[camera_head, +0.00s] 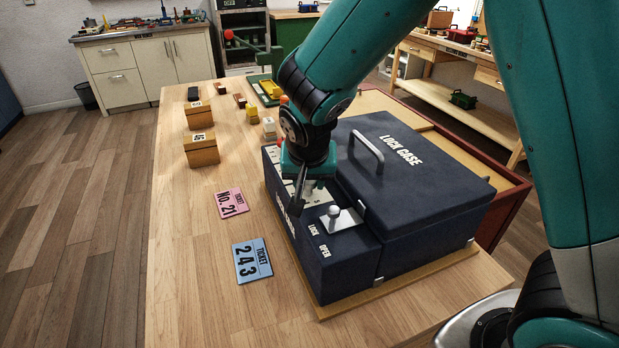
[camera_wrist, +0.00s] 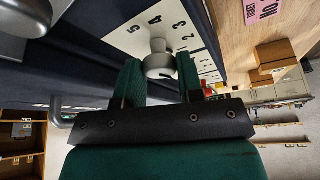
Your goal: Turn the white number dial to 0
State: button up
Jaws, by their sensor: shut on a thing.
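The white number dial (camera_wrist: 158,60) is a pale round knob in the wrist view, on a white plate (camera_wrist: 138,30) printed with black numbers; 5, 4, 3 and 2 are readable. My gripper (camera_wrist: 159,74) has its two green fingers on either side of the dial and is shut on it. In the head view my gripper (camera_head: 299,195) points down at the front strip of the dark blue lock case (camera_head: 440,200). There my arm and gripper hide the dial and much of the plate. The number that the dial points to cannot be made out.
A metal lever (camera_head: 335,212) marked LOCK and OPEN stands just right of my gripper. The case lid has a raised handle (camera_head: 366,146). A pink ticket (camera_head: 231,203) and a blue ticket (camera_head: 252,261) lie left of the case. Wooden boxes (camera_head: 201,150) stand farther back.

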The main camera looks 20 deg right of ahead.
jog(key=shift+a+m+g+h, duration=0.1)
jog(key=shift+m+g+h, duration=0.2)
jog(key=shift+m, duration=0.8)
jog(key=shift+a+m+g+h, duration=0.1)
jog(key=shift+m+g+h, duration=0.15)
jog(key=shift+m, duration=0.85)
jog(key=o, duration=0.9)
jog(key=shift+h, duration=0.25)
jog(key=v, duration=1.7)
jog(key=shift+r, duration=0.25)
jog(key=shift+s+d, duration=0.1)
jog(key=shift+d, duration=0.1)
jog(key=s+f+n+g+y, duration=0.3)
jog(key=s+n+y, duration=0.4)
jog(key=s+n, duration=0.9)
jog(key=s+f, duration=0.1)
jog(key=s, duration=0.2)
jog(key=shift+s+d+y, duration=0.15)
jog(key=shift+s+y, duration=0.05)
jog(key=shift+y, duration=0.1)
